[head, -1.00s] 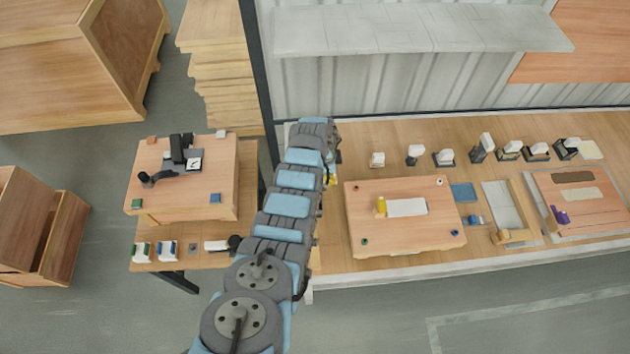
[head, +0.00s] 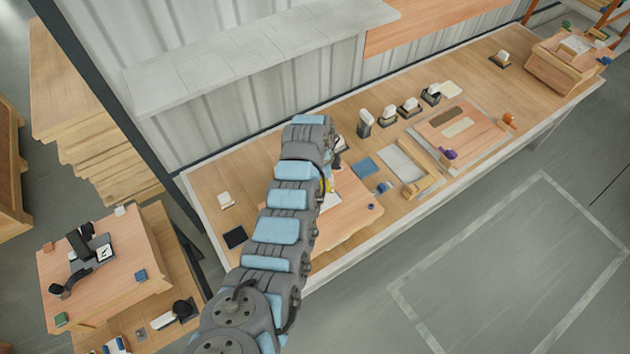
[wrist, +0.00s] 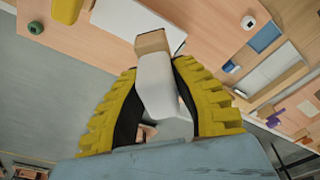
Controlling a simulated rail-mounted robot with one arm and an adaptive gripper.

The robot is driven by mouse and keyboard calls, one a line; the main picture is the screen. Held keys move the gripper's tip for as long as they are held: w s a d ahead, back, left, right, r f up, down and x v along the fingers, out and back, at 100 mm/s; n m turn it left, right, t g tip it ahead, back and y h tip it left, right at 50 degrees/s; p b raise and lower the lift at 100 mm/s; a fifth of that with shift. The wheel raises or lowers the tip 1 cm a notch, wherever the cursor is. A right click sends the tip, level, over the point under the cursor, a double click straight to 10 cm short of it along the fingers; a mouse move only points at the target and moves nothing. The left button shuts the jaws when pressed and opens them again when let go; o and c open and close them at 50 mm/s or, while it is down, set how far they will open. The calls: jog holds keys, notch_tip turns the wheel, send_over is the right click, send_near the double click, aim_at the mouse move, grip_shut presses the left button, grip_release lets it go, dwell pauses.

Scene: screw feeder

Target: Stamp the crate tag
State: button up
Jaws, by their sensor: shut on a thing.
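My gripper (wrist: 155,74) has yellow ribbed fingers and is shut on a stamp-like piece (wrist: 155,70) with a white body and a tan block at its far end. A flat wooden crate (head: 355,205) lies on the bench, partly hidden by my arm. A white tag (head: 330,201) on its top shows beside my arm; in the wrist view the tag (wrist: 125,18) lies beyond the held piece. The tan block overlaps the tag in that picture; I cannot tell whether they touch. My gripper is mostly hidden in the head view.
A yellow object (wrist: 66,10) is near the tag. A blue pad (head: 367,167) and a grey tray (head: 408,165) lie right of the crate. Several white-topped stamps (head: 388,114) stand behind. A black pad (head: 234,237) lies on clear bench at left.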

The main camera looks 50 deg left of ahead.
jog(key=shift+w+d+r, duration=0.25)
jog(key=shift+w+d, duration=0.1)
jog(key=shift+d, duration=0.2)
jog(key=shift+f, duration=0.1)
jog(key=shift+f+b, duration=2)
jog(key=shift+f, duration=0.85)
jog(key=shift+f+b, duration=0.3)
jog(key=shift+f, duration=0.3)
jog(key=shift+r+p, duration=2.35)
jog(key=shift+r, duration=1.2)
